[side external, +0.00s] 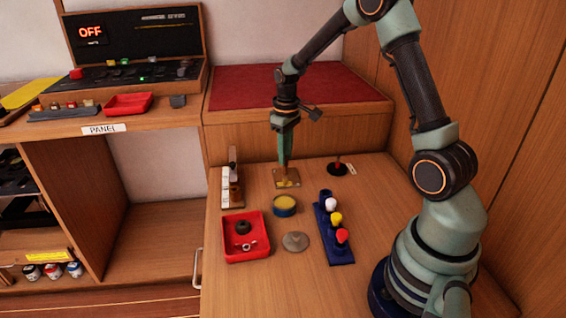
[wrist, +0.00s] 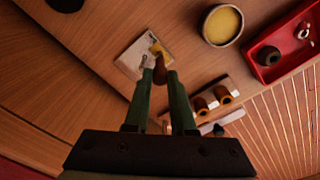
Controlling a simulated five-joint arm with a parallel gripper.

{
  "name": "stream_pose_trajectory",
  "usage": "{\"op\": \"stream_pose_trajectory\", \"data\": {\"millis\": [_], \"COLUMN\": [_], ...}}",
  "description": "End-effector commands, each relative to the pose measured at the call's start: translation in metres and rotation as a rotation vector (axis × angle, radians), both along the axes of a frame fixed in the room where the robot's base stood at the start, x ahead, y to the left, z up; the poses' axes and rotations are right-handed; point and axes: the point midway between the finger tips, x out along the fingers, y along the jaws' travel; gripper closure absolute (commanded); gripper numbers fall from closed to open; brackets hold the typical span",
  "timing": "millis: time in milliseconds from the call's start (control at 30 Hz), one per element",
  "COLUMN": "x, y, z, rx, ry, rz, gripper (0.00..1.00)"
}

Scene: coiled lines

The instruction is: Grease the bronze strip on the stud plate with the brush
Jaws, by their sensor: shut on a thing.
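My gripper (side external: 285,166) points down over the stud plate (side external: 294,178), a small tan plate on the bench. In the wrist view, its fingertips (wrist: 161,76) are shut on a small brown piece, which looks like the brush (wrist: 160,68). Its lower end is close to the stud plate (wrist: 131,60); I cannot tell whether it touches. A yellow patch (wrist: 156,48) shows on the plate beside the brush. The bronze strip is not clearly distinguishable. A round tin of yellow grease (side external: 285,202) stands just in front of the plate and also shows in the wrist view (wrist: 222,25).
A red tray (side external: 261,256) with a dark ring and a nut stands front left. A blue rack (side external: 333,246) with coloured knobs is on the right. A white holder (side external: 226,190) with brown cylinders stands left of the plate. A grey disc (side external: 295,241) lies beside the tray.

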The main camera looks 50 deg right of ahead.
Motion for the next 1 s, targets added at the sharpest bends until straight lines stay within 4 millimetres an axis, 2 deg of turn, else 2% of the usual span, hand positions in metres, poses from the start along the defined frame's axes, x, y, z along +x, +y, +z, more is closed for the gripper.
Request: {"op": "stream_pose_trajectory", "data": {"millis": [1000], "x": [0.015], "y": [0.015], "z": [0.0], "rx": [0.001], "ry": [0.001], "rz": [-0.001], "gripper": [1.0]}}
